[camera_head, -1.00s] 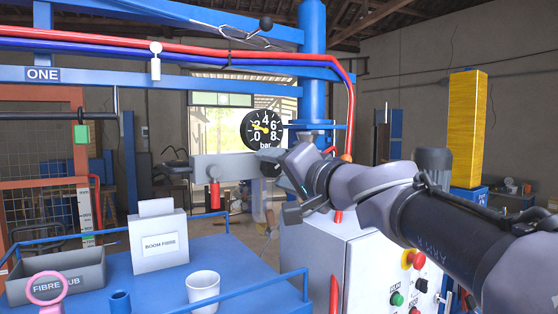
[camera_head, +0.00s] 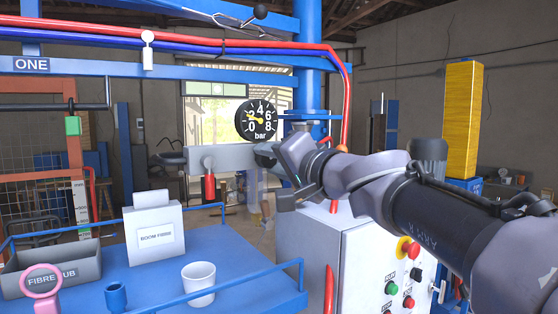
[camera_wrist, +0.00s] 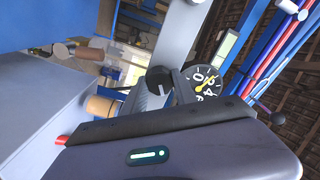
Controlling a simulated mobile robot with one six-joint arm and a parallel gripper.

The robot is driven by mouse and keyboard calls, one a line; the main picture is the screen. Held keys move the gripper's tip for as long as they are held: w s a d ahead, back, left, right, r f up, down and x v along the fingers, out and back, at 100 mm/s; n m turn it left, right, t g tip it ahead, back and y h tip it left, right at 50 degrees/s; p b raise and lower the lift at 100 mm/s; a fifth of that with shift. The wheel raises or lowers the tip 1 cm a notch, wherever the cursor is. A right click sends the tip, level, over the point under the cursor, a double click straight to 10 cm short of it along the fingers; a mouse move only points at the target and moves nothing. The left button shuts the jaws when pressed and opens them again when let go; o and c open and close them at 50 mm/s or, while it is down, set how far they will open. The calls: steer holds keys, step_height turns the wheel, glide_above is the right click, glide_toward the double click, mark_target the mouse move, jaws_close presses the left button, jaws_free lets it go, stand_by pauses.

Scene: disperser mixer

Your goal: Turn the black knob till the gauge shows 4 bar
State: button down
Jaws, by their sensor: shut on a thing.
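The round black gauge (camera_head: 256,119) with white figures marked bar hangs above a grey bar. Its yellow needle points at about 2. It also shows, turned on its side, in the wrist view (camera_wrist: 203,84). My gripper (camera_head: 270,158) is at the right end of the grey bar, just below the gauge, shut on the black knob (camera_head: 262,161). The knob is mostly hidden by my gripper in the head view. In the wrist view my gripper's body covers the lower part, and the dark knob shows only partly near the fingers.
A grey control cabinet (camera_head: 318,250) with several buttons stands below my arm. A red-handled valve (camera_head: 209,186) hangs from the grey bar. A blue column (camera_head: 311,70) rises behind my gripper.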

steer(key=shift+m, duration=6.6)
steer(key=shift+r, duration=0.1)
steer(key=c, duration=1)
jaws_free()
steer(key=shift+d, duration=0.1)
